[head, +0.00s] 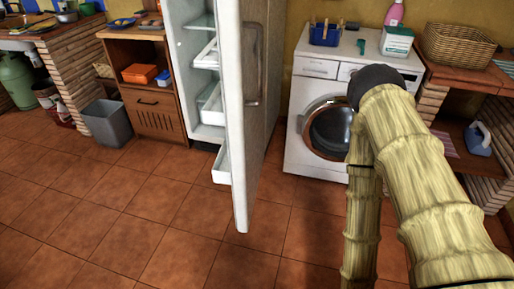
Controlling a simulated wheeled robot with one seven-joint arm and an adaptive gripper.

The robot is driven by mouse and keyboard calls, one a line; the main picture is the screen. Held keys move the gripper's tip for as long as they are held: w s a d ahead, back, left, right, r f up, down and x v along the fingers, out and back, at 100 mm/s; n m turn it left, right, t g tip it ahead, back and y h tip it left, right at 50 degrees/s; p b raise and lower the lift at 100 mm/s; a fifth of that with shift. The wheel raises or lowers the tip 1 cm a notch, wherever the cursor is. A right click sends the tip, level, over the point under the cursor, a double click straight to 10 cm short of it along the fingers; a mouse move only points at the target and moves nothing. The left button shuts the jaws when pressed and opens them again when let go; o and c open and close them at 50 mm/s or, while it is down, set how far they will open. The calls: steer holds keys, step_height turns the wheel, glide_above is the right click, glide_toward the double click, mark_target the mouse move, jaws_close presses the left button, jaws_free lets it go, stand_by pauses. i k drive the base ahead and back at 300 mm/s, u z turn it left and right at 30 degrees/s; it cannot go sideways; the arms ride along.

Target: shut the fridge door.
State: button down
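The white fridge (186,70) stands at the back, left of the middle. Its door (238,130) is wide open and stands out towards me, seen nearly edge-on. The door's outer face, with a long upright handle (253,65), is turned to the right. White shelves and bins (209,104) show in the opening on the door's left side. My arm comes in at the right and bends down in front of the washing machine, apart from the door in the picture. My gripper is outside the picture, so its state is hidden.
A washing machine (316,120) stands right of the fridge, with a wicker basket (457,45) on the counter beyond. A wooden cabinet (150,112) and a grey bin (106,123) stand on the left. The tiled floor (130,225) in front is clear.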

mark_target(237, 104)
steer(key=u, duration=0.05)
steer(key=k, duration=0.1)
steer(key=z, duration=1.25)
steer(key=i, duration=1.15)
steer(key=u, duration=0.65)
